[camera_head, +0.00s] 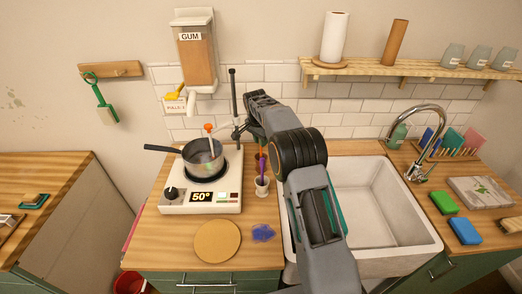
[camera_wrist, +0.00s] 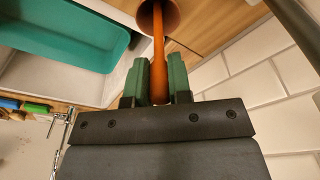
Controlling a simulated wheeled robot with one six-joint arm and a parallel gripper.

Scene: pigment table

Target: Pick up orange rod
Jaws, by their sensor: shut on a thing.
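In the wrist view my gripper (camera_wrist: 158,68) has its two green fingers closed on an orange rod (camera_wrist: 158,46). The rod runs from between the fingers up to a brown-orange round, flared piece (camera_wrist: 157,15). I cannot tell whether that piece is the rod's end or a cup around it. In the head view my arm reaches over the counter to the back wall and hides most of my gripper. A purple rod (camera_head: 262,164) stands in a small white cup (camera_head: 262,187) left of the arm. A stick with an orange top (camera_head: 208,127) leans in the pot.
The pot (camera_head: 203,157) sits on a white hotplate (camera_head: 203,199) reading 50°. A dark post (camera_head: 233,100) stands behind it, close to my arm. A round cork mat (camera_head: 217,241) and a blue patch (camera_head: 263,232) lie in front. The sink (camera_head: 370,207) is right.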

